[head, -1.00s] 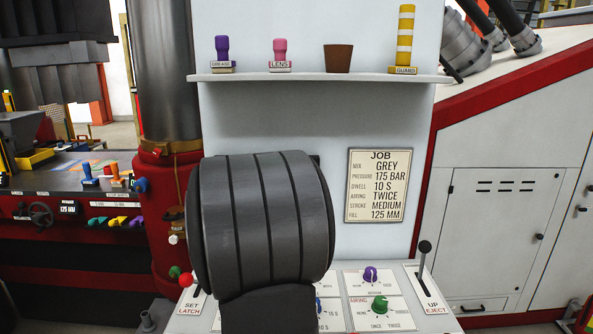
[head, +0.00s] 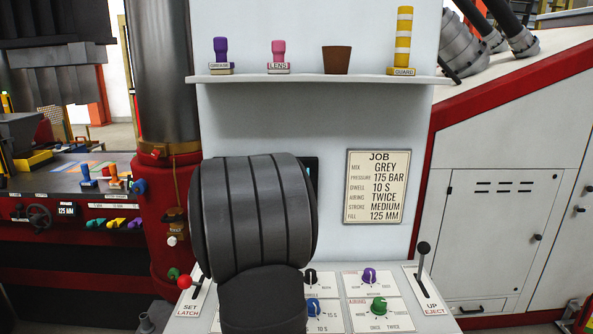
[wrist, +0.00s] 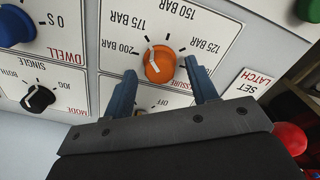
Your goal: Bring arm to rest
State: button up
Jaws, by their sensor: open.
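In the wrist view my gripper (wrist: 164,90) is open, its two blue fingers apart with nothing held between them. An orange pressure knob (wrist: 160,63) on the panel shows between and beyond the fingertips; I cannot tell how near they are to it. In the head view my dark grey arm covers the left part of the control panel (head: 345,325), and the gripper itself is hidden behind it. The job card (head: 376,187) on the white wall reads grey, 175 bar, 10 s, twice, medium, 125 mm.
A red-knobbed set latch lever (head: 186,282) stands left of my arm. A black-knobbed eject lever (head: 423,262) stands upright at the panel's right. Green (head: 379,306) and purple (head: 369,276) knobs are on the panel. A shelf (head: 315,80) above holds stamps, a brown cup and a striped post.

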notch_tip(320, 180, up, 17)
notch_tip(320, 180, down, 17)
jog(key=shift+r, duration=0.1)
jog(key=shift+f, duration=0.35)
jog(key=m, duration=0.4)
jog(key=shift+r, duration=0.1)
jog(key=m, duration=0.5)
jog(key=shift+r, duration=3.05)
